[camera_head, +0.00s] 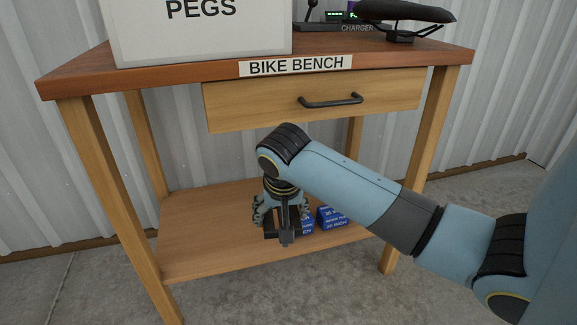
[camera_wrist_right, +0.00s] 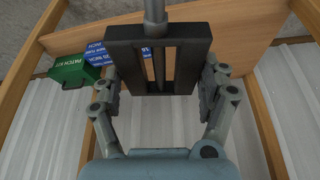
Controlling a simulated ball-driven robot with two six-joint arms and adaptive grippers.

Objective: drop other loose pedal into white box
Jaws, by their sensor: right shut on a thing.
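A black pedal (camera_wrist_right: 123,49) with a slotted frame and a grey spindle fills the middle of the right wrist view. My right gripper (camera_wrist_right: 160,75) is shut on it, one finger on each side. In the head view my right gripper (camera_head: 281,213) hangs pointing down in front of the lower shelf, with the pedal (camera_head: 287,235) at its tips. A white box (camera_head: 200,40) marked PEGS stands on the bench top at upper left, above and left of the gripper. Its inside is not visible. My left gripper is not in view.
The bench top (camera_head: 75,72) also holds a charger (camera_head: 345,27) and a black saddle (camera_head: 405,12). The drawer (camera_head: 250,105) is closed. Blue tube boxes (camera_head: 331,217) lie on the lower shelf (camera_head: 190,240); a green patch kit (camera_wrist_right: 72,70) shows in the wrist view.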

